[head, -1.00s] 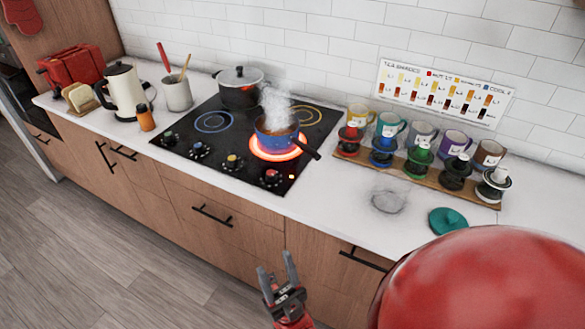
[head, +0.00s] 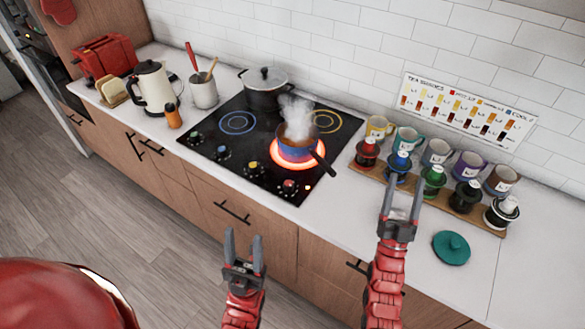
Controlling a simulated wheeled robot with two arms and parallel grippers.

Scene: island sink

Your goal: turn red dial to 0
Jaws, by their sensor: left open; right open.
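The red dial (head: 288,187) is the rightmost knob along the front edge of the black cooktop (head: 216,164), with a small red light next to it. The burner behind it glows red-orange under a steaming blue saucepan (head: 297,150). My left gripper (head: 243,240) is open and empty, in front of the drawers, below and left of the red dial. My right gripper (head: 403,192) is open and empty, over the counter to the right of the dial, near the mug board. Neither gripper touches the dial. The dial's markings are too small to read.
The saucepan's dark handle (head: 323,164) points toward the front right. Other knobs sit left of the dial, including a yellow one (head: 254,169).

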